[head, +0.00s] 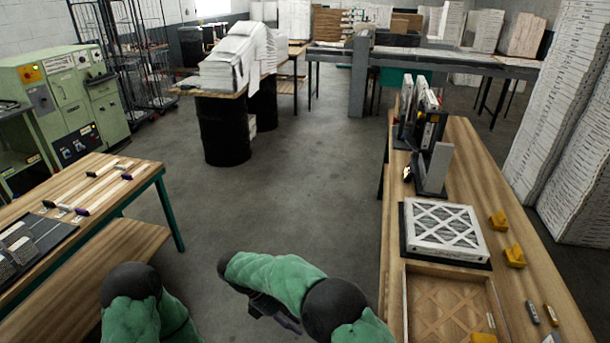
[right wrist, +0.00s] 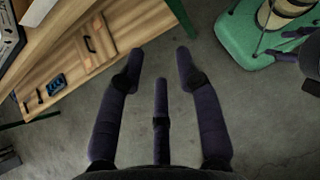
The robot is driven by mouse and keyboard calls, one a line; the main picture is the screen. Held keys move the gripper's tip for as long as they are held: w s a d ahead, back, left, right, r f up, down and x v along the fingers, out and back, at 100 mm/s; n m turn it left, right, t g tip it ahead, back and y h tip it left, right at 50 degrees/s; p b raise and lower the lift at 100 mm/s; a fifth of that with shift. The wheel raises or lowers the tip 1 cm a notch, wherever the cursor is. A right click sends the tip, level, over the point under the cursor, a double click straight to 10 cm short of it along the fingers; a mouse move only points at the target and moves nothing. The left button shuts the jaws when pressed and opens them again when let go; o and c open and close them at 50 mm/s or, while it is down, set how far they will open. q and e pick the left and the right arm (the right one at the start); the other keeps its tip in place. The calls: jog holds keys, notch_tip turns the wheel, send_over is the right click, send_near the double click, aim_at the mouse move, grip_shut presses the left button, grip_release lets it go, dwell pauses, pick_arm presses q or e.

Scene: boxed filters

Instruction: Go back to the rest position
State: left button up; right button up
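My right arm, in a green sleeve, reaches left across the bottom of the head view. Its gripper (head: 272,310) hangs low over the floor, left of the right-hand table and partly hidden by the arm. In the right wrist view the right gripper (right wrist: 160,68) has its dark fingers spread apart with nothing between them, so it is open and empty. My left arm shows at the bottom left of the head view, its gripper hidden. Dark finger-like parts (right wrist: 310,62) at the right edge of the right wrist view look like my left gripper, but they are cut off.
The wooden table (head: 545,300) at right bears a white framed filter (head: 443,232), an open box (head: 450,305), yellow blocks (head: 514,256) and an upright rack (head: 433,168). A workbench (head: 95,170) with tools stands at left. The grey floor (head: 300,200) between them is clear.

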jog(key=s+d+f+m+g+y+b, duration=0.1)
jog(key=s+d+f+m+y, duration=0.15)
jog(key=f, duration=0.45)
jog(key=s+d+f+m+y, duration=0.1)
jog(key=s+f+y, duration=0.2)
jog(key=f, duration=0.4)
jog(key=s+d+f+m+g+y+b, duration=0.1)
jog(key=s+d+f+m+y, duration=0.15)
jog(key=f, duration=0.45)
pick_arm(q)
jog(key=b+x, duration=0.1)
jog(key=x, duration=0.2)
jog(key=b+x, duration=0.1)
jog(key=shift+s+a+f+b, duration=0.1)
jog(key=shift+a+f+b, duration=0.2)
jog(key=shift+f, duration=0.1)
pick_arm(e)
jog(key=s+d+f+m+t+y, duration=0.4)
jog(key=s+d+f+m, duration=0.3)
jog(key=s+m, duration=0.4)
jog(key=shift+f+m+t+y, duration=0.15)
jog(key=shift+m+t+y, duration=0.15)
jog(key=shift+m, duration=0.1)
